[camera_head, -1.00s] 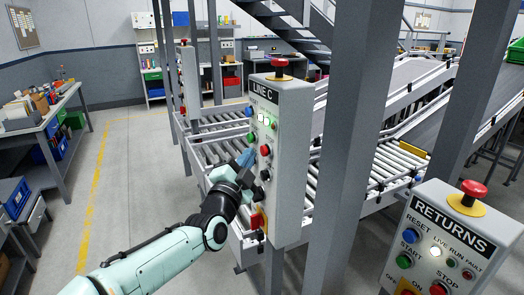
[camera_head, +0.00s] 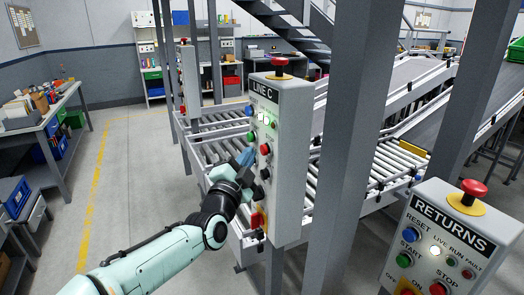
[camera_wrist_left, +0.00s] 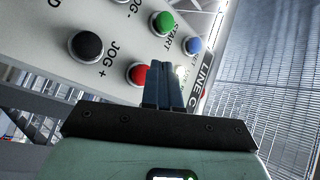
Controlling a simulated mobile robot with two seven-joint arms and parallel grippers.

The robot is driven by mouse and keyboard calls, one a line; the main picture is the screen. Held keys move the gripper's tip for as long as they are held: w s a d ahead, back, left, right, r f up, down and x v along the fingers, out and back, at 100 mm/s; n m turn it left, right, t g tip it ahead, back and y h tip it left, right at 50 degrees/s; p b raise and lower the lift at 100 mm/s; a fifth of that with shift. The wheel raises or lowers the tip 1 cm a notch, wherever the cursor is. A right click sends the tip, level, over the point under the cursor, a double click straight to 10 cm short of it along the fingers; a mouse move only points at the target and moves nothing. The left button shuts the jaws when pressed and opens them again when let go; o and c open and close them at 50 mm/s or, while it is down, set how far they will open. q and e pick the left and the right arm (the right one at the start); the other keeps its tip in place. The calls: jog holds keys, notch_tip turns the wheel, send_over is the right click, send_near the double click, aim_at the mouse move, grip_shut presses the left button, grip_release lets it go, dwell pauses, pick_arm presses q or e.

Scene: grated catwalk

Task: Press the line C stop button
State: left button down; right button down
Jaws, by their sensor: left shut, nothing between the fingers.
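The LINE C control box (camera_head: 290,165) is a grey upright panel on a post, with its button face turned left. Its red stop button (camera_head: 265,150) sits below the green start button (camera_head: 251,137). In the left wrist view the red button (camera_wrist_left: 137,74) is just left of my fingertips, near the START button (camera_wrist_left: 163,23); its label is hidden. My left gripper (camera_head: 249,156) is shut and empty, its blue fingers pointing at the panel beside the red button. The fingers also show in the wrist view (camera_wrist_left: 163,70). I cannot tell whether they touch. My right gripper is out of view.
A red mushroom button (camera_head: 281,64) tops the LINE C box. Black jog buttons (camera_wrist_left: 87,46) are near the red one. A grey post (camera_head: 352,130) stands right of the box. The RETURNS box (camera_head: 449,240) is at lower right. Roller conveyors (camera_head: 385,165) lie behind.

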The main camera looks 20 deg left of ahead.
pick_arm(q)
jog(key=shift+d, duration=0.1)
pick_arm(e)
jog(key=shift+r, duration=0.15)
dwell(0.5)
pick_arm(q)
jog(key=shift+w+d, duration=0.2)
jog(key=shift+w, duration=0.2)
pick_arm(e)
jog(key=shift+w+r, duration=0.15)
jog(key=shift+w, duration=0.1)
